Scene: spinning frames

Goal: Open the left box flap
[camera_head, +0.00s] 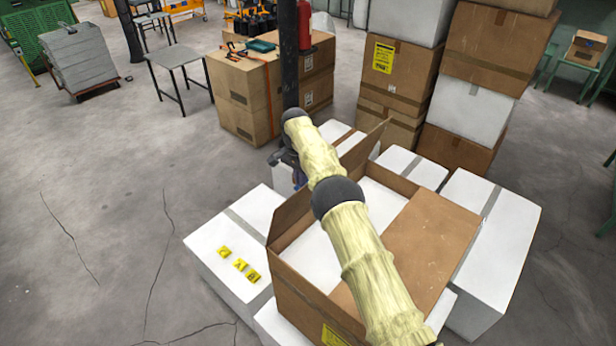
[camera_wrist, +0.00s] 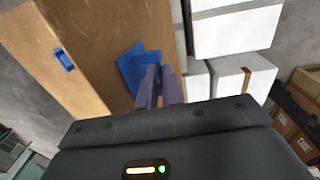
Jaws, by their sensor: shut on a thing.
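An open brown cardboard box (camera_head: 305,292) stands in the middle of the head view. Its left flap (camera_head: 288,214) stands up, tilted outward along the left side. My arm crosses above the box, and my gripper (camera_head: 296,176) is at the far end of that flap, mostly hidden by the arm. In the wrist view, the fingers of my gripper (camera_wrist: 158,88) are close together at a blue patch (camera_wrist: 134,68) on the edge of a brown cardboard panel (camera_wrist: 92,50). The gripper is shut on this panel, which appears to be the left flap.
The right flap (camera_head: 432,236) lies outward, and a far flap (camera_head: 362,147) stands up. White boxes (camera_head: 220,248) surround the cardboard box, one with yellow labels. A dark post (camera_head: 289,60) and stacked cartons (camera_head: 240,95) stand behind.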

